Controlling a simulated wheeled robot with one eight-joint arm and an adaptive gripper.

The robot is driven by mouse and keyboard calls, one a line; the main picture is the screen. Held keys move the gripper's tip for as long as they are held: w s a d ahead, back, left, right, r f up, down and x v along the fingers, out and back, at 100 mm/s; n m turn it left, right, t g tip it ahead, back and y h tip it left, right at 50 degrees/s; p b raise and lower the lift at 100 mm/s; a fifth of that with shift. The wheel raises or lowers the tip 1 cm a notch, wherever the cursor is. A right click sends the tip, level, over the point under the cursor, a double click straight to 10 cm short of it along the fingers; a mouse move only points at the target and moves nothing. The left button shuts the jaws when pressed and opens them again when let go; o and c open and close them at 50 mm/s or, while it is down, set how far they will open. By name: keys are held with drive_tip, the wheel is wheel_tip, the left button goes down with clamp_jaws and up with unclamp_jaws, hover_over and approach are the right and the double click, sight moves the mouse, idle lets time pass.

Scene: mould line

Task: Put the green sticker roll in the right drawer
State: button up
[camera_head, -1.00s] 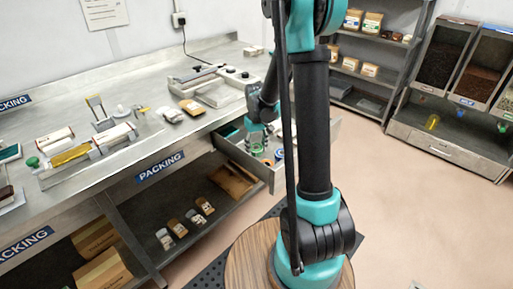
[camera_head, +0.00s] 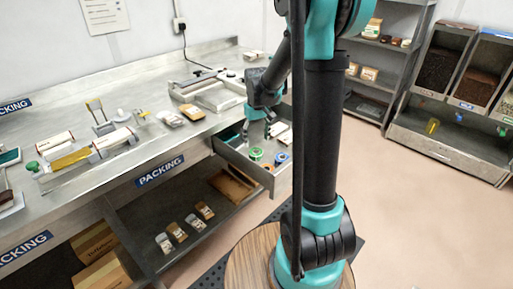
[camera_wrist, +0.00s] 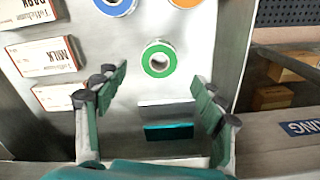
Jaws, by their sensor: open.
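The green sticker roll (camera_head: 256,154) lies flat in the open drawer (camera_head: 238,162) under the right part of the bench. My gripper (camera_head: 259,134) is above the drawer, behind and above the roll. In the wrist view my gripper (camera_wrist: 157,82) is open and empty, its two fingers spread wide. There the green roll (camera_wrist: 159,58) lies on the drawer floor just beyond the fingertips, touching neither finger.
A blue roll (camera_wrist: 116,4) and an orange roll (camera_wrist: 185,2) share the drawer, with several boxes (camera_wrist: 48,60) on the left. The bench top (camera_head: 150,165) above holds a sealer, bags and trays. A shelf (camera_head: 213,225) lies below.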

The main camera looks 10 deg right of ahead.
drive_tip(key=shift+r, duration=2.45)
